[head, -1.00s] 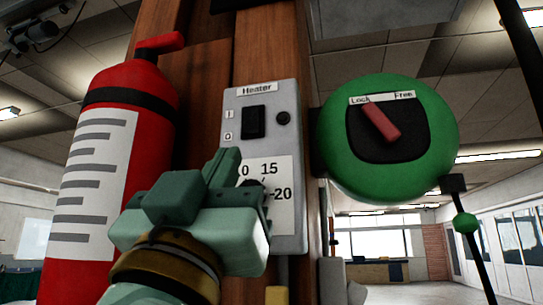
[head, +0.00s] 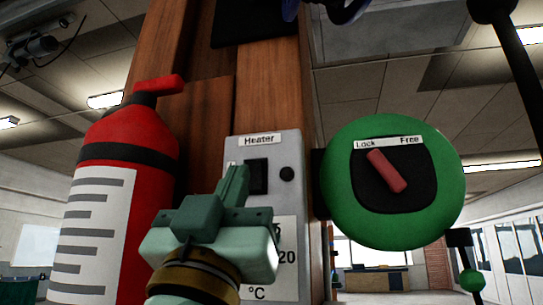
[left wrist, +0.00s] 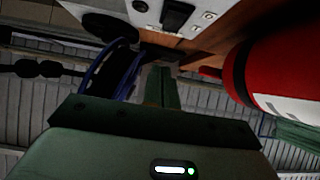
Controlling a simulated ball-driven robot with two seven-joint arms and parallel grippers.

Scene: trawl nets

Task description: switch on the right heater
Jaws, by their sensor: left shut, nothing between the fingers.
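The grey heater box (head: 271,155) is on the wooden post and bears a "Heater" label. Its black rocker switch (head: 257,176) is left of a small round dark knob (head: 287,174). My left gripper (head: 236,176) is shut and empty, its fingertips at the switch's lower left edge. I cannot tell whether they touch it. The gripper hides most of the dial below and the marks beside the switch. In the left wrist view, the shut fingers (left wrist: 161,86) point toward the box (left wrist: 215,10) and switch (left wrist: 177,17), with a gap visible in the picture. My right gripper is not seen.
A red fire extinguisher (head: 152,200) stands close on the left, and shows in the left wrist view (left wrist: 275,75). A green round device (head: 340,205) sits to the right, its red lever (head: 386,171) toward "Lock". The wooden post (head: 270,80) is behind the box.

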